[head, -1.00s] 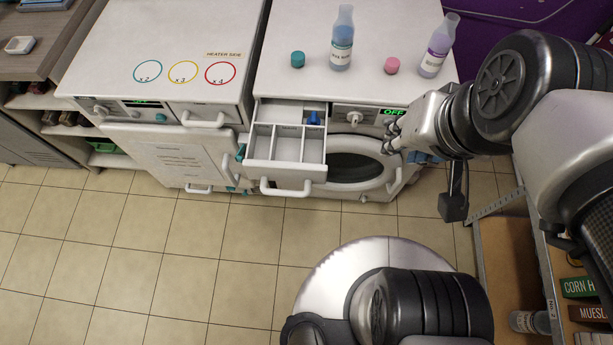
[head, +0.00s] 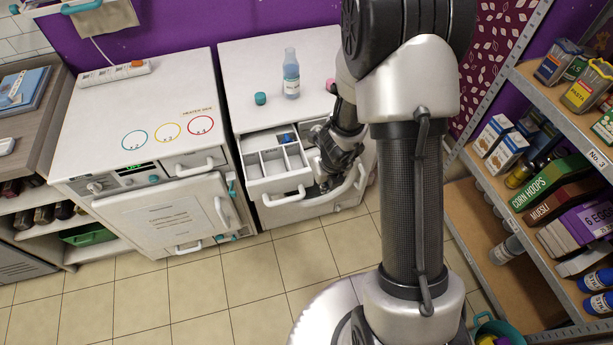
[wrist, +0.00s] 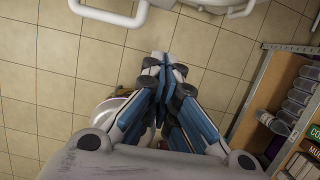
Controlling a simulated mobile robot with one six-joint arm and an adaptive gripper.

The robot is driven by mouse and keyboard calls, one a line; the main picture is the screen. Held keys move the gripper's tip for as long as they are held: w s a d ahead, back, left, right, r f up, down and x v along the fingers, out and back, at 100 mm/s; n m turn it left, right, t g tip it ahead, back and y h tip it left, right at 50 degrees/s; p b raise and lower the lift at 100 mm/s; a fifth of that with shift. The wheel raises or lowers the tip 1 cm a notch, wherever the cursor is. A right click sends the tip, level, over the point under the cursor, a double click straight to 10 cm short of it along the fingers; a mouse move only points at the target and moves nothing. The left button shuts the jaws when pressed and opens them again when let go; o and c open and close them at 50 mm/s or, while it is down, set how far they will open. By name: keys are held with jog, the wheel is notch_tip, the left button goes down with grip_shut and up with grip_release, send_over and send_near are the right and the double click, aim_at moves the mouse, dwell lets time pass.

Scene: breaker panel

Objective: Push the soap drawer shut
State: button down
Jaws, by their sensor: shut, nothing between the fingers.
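The soap drawer (head: 272,187) is a white compartmented tray, pulled out from the upper left front of the right-hand white washing machine (head: 250,100). A blue piece (head: 287,138) sits at its back right. Its white bar handle (head: 284,199) faces the room. My gripper (head: 328,180) is shut and empty just right of the drawer, in front of the machine; I cannot tell whether it touches anything. In the wrist view my gripper (wrist: 165,62) has its fingers together over the floor, with a white bar handle (wrist: 112,14) at the upper left.
A stocked shelf (head: 560,120) lies at the right. The tiled floor (head: 200,295) in front is clear.

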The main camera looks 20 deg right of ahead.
jog(key=w+f+b, duration=0.1)
jog(key=w+f, duration=0.5)
jog(key=f, duration=0.4)
jog(key=shift+d+f+m, duration=0.15)
jog(key=shift+m, duration=0.15)
jog(key=shift+w, duration=0.1)
jog(key=shift+w, duration=0.1)
dwell(0.3)
